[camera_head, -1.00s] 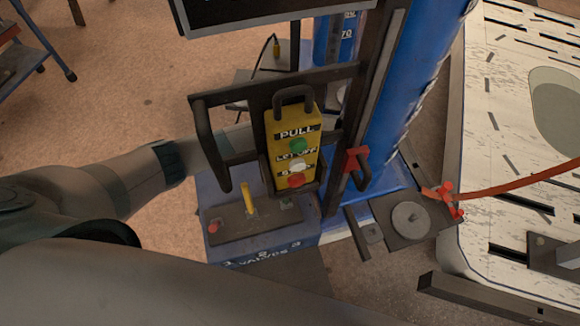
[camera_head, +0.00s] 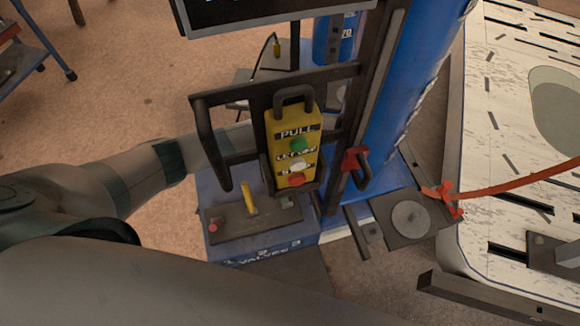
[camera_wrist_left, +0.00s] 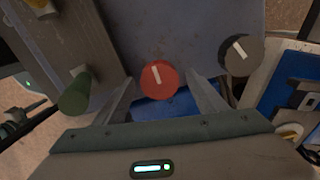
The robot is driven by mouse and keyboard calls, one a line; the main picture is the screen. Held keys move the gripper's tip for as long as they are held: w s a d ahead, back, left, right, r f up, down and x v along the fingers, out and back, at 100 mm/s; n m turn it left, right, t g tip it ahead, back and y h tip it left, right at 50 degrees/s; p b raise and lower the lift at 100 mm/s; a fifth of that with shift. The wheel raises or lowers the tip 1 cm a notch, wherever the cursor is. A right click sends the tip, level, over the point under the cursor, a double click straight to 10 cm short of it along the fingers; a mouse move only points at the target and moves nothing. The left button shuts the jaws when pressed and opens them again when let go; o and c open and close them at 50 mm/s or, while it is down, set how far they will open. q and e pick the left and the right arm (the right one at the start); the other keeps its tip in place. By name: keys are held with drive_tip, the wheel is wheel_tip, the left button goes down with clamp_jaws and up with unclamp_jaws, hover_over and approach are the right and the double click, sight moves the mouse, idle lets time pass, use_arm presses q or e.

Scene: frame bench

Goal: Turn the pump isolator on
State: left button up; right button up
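A red rotary knob (camera_wrist_left: 160,78) with a white pointer line shows in the left wrist view; it may be the pump isolator, but no label is readable. The pointer line runs nearly upright, tilted a little left. My left gripper (camera_wrist_left: 163,84) is open, with one finger on each side of the red knob. Gaps show between fingers and knob, so it is not gripped. In the head view my left forearm (camera_head: 140,172) reaches in from the left. Its gripper is hidden there behind the dark frame and yellow pendant. My right gripper is not in view.
A black knob (camera_wrist_left: 241,54) with a white line stands right of the red one, and a green knob (camera_wrist_left: 75,95) left. In the head view a yellow pendant (camera_head: 291,145) hangs on a dark frame above a blue valve box (camera_head: 265,252). A blue column (camera_head: 395,100) stands behind.

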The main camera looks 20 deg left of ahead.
use_arm(q)
wheel_tip(320, 180, up, 17)
drive_tip(key=b, duration=0.2)
drive_tip(key=shift+r, duration=0.15)
idle(0.6)
idle(0.5)
